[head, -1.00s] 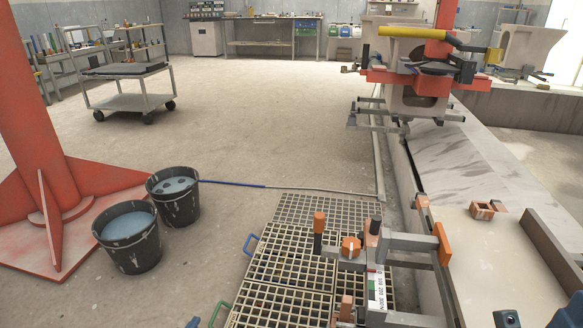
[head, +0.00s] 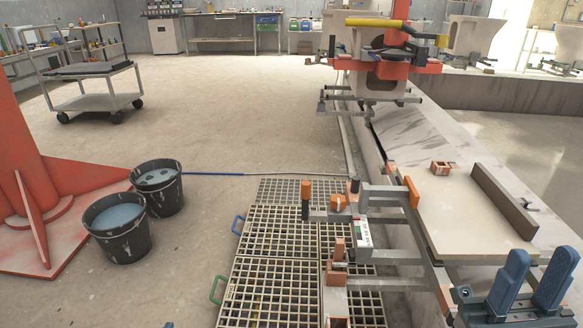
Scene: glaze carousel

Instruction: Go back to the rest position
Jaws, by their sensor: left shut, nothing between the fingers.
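My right gripper (head: 543,255) is at the lower right, its two blue fingers pointing up and apart with nothing between them. It shows in front of the near end of the pale board (head: 450,215). Only a tiny tip of my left gripper (head: 168,325) shows at the bottom edge, over bare floor left of the grating. It is shut and holds nothing that I see; most of it is cut off by the frame.
A metal frame with orange-ended arms (head: 390,193) stands over the floor grating (head: 265,235). Two black buckets (head: 120,240) and a red column base (head: 75,195) are at the left. A trolley (head: 95,100) and a carousel with a toilet (head: 380,82) are further back. The middle floor is open.

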